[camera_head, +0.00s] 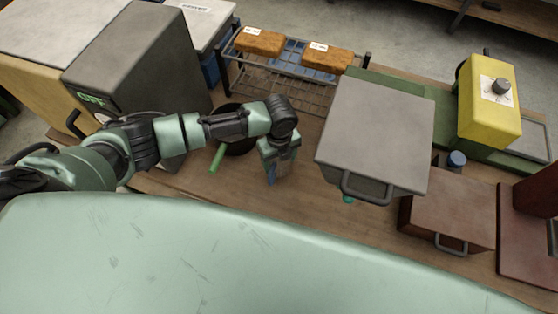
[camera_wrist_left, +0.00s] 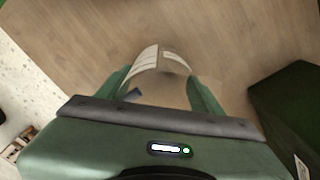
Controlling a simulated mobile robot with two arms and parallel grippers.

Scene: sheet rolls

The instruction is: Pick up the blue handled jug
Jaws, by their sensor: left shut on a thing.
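In the left wrist view the jug (camera_wrist_left: 147,58) looks clear, with white label patches, and sits between the fingers. A bit of its blue handle (camera_wrist_left: 133,95) shows beside the left finger. My left gripper (camera_head: 277,160) points down over the wooden worktop and is shut on the jug; its fingers also show in the left wrist view (camera_wrist_left: 160,85). I cannot tell whether the jug touches the worktop. My right gripper is out of view.
A black pan with a green handle (camera_head: 217,158) is just left of the jug. A grey box with a handle (camera_head: 375,130) stands close on the right. Behind is a wire rack (camera_head: 290,88) with two brown blocks. The front worktop (camera_head: 310,210) is clear.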

